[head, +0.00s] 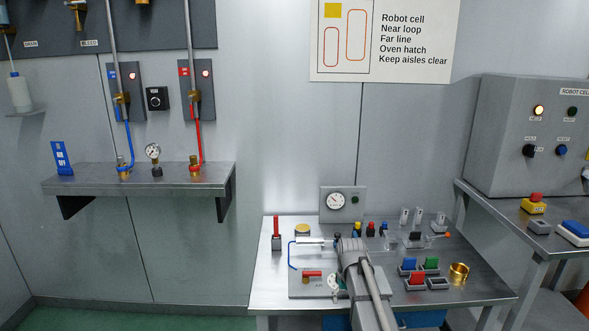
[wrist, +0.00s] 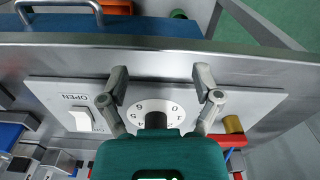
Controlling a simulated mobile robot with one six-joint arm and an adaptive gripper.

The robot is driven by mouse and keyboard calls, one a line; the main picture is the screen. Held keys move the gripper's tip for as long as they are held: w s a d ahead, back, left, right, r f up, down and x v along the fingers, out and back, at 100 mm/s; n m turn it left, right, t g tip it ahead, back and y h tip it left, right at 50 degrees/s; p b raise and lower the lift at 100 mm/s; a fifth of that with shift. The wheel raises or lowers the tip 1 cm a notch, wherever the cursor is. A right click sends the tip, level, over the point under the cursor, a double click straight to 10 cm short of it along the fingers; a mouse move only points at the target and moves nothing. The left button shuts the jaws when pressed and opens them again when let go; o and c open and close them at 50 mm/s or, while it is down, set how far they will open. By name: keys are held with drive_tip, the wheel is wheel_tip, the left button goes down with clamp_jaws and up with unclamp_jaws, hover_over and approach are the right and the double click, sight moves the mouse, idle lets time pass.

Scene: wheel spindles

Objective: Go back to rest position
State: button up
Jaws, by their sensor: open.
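My gripper (wrist: 160,80) is open in the wrist view, its two fingers spread on either side of a white dial (wrist: 176,108) with a black knob (wrist: 156,119). Nothing shows between the fingertips. I cannot tell whether either finger touches the dial or its plate (wrist: 262,98). In the head view my arm reaches over the front of the steel workbench (head: 470,294), and the white dial (head: 333,281) shows beside it. The fingers are not clear there.
A white switch (wrist: 80,120) labelled OPEN and a red and yellow part (wrist: 232,125) flank the dial. On the bench, a gauge box (head: 343,202) stands behind, with red, blue and green blocks (head: 431,263) and a brass ring (head: 459,273) to the right.

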drive_tip(key=s+m, duration=0.1)
drive_tip(key=s, duration=1.9)
wheel_tip(320, 180, up, 16)
drive_tip(key=w+p, duration=0.1)
drive_tip(key=p, duration=1.4)
drive_tip(key=shift+w+f, duration=0.15)
drive_tip(key=shift+f, duration=0.1)
drive_tip(key=shift+d, duration=0.1)
